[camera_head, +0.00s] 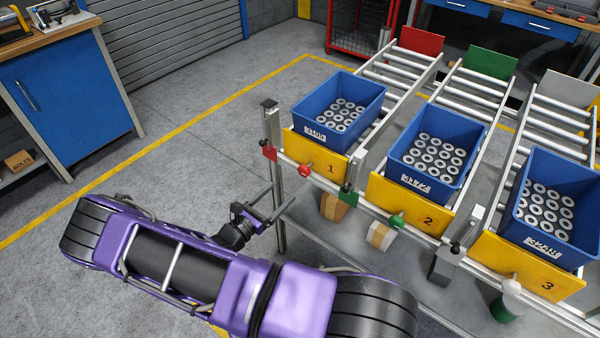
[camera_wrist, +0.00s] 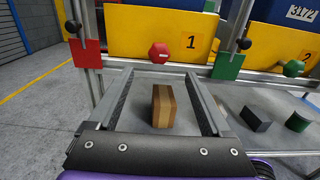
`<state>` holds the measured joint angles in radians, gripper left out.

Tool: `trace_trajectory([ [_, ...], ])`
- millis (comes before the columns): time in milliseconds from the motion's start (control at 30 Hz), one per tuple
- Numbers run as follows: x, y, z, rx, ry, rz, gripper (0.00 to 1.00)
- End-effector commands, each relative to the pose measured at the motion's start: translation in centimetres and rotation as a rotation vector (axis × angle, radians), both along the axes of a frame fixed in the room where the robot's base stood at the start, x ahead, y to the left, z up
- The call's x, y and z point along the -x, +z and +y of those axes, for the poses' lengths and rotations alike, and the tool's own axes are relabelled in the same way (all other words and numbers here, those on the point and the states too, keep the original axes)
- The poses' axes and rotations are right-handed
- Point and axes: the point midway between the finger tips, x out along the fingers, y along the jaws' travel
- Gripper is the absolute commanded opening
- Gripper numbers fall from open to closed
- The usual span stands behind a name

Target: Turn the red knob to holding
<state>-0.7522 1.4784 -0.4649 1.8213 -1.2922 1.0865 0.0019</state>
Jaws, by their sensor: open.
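The red knob (camera_head: 304,171) sits on the front of the yellow plate marked 1 (camera_head: 322,156). In the wrist view the red knob (camera_wrist: 159,53) is a faceted red piece with a small light mark, left of the number 1. My gripper (camera_head: 266,205) is to the left of and below the knob, apart from it. In the wrist view my gripper's two fingers (camera_wrist: 162,82) are spread wide and empty. The knob shows above and between the fingertips. A red tag (camera_wrist: 85,52) is on the post at left.
Blue bins of rings (camera_head: 339,111) stand on roller lanes behind the yellow plates. A green knob (camera_head: 397,221) is on plate 2. A wooden block (camera_wrist: 163,106) stands on the lower shelf. The floor (camera_head: 180,165) to the left is clear.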

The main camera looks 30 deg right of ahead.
Motion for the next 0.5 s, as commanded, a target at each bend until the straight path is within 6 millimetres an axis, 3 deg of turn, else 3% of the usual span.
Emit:
trace_trajectory([
  [300, -2.6, 0.0, -6.5, 0.0, -0.003, -0.002, 0.83],
  [500, -3.8, 0.0, -9.1, 0.001, -0.001, -0.001, 0.83],
])
